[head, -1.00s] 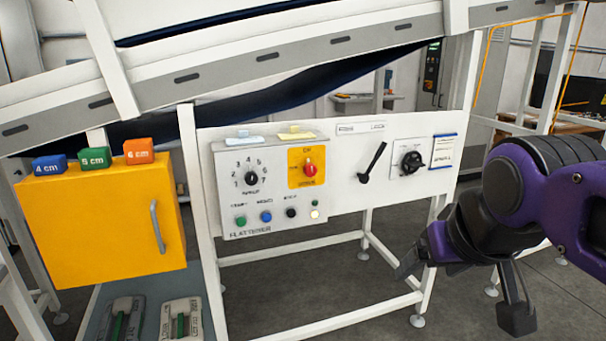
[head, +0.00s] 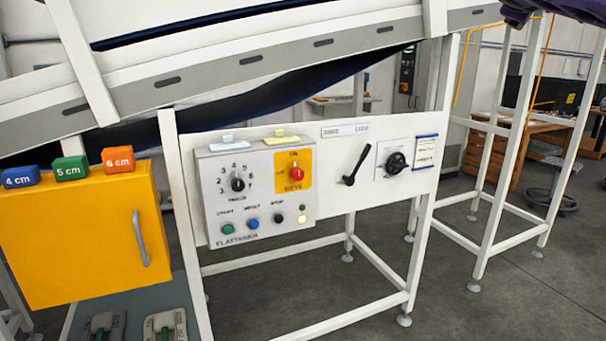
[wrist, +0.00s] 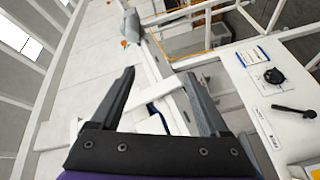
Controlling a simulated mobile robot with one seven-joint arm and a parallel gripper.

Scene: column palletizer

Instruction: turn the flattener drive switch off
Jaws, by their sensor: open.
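The flattener control box (head: 210,190) is on the white panel in the head view. It carries a red rotary switch (head: 297,172) on a yellow plate, with small blurred lettering around it. A black numbered dial (head: 237,184) is to its left. Farther right on the panel are a black lever (head: 356,165) and a black rotary switch (head: 396,162) on a white plate. In the wrist view my gripper (wrist: 160,76) is open and empty, apart from the panel, which is at the right with the black rotary switch (wrist: 274,76).
A yellow cabinet (head: 80,235) with a grey handle stands left of the panel, with blue, green and orange blocks on top. A sloping conveyor frame (head: 240,75) runs above the panel. The floor (head: 440,285) at the front right is clear.

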